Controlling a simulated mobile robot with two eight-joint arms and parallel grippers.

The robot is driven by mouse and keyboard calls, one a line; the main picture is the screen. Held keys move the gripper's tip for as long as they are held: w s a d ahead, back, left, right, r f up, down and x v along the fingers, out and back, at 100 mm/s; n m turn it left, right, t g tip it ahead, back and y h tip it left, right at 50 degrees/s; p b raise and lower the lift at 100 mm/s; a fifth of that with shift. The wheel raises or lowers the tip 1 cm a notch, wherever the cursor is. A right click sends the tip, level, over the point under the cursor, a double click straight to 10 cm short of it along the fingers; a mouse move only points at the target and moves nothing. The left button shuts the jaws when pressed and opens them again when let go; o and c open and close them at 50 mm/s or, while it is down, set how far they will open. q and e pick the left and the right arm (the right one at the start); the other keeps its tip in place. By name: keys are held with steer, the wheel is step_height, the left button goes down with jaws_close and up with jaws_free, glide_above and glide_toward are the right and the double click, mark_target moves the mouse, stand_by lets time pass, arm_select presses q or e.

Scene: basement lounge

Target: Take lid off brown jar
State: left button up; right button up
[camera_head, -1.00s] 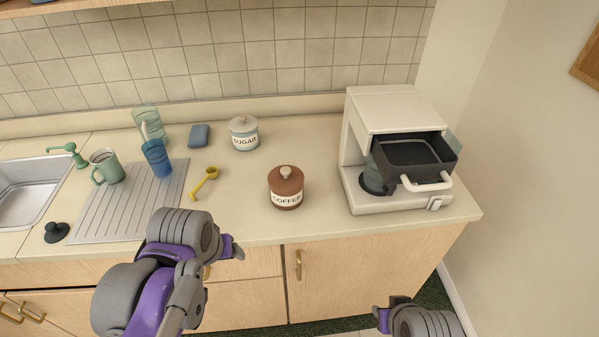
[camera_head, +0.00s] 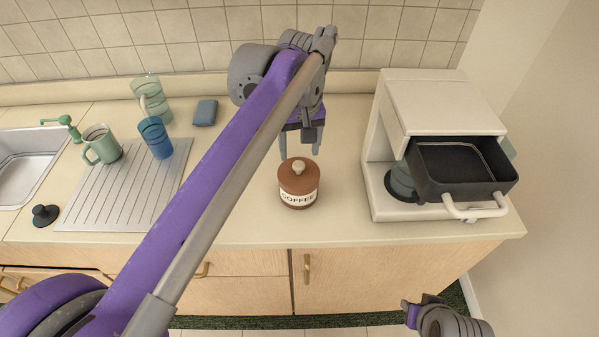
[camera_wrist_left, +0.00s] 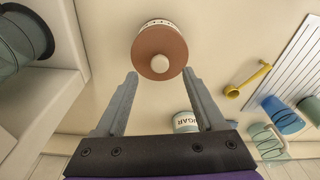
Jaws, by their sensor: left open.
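The brown jar (camera_head: 299,191) labelled COFFEE stands upright on the counter, left of the coffee maker. My right gripper (camera_head: 413,309) is only partly seen at the lower right, in front of the counter.
A white coffee maker (camera_head: 440,100) with its dark basket pulled out stands at right. A mug (camera_head: 101,145), blue glass (camera_head: 156,138) and drainboard (camera_head: 100,205) are at left. The sugar jar (camera_wrist_left: 186,122) and yellow scoop (camera_wrist_left: 247,80) show in the wrist view.

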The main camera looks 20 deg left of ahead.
mark_target(299, 164)
arm_select(q)
steer(key=f, duration=0.3)
steer(key=w+f, duration=0.1)
steer(key=f, duration=0.1)
steer(key=shift+a+f, duration=0.15)
steer(key=shift+a, duration=0.1)
jaws_close()
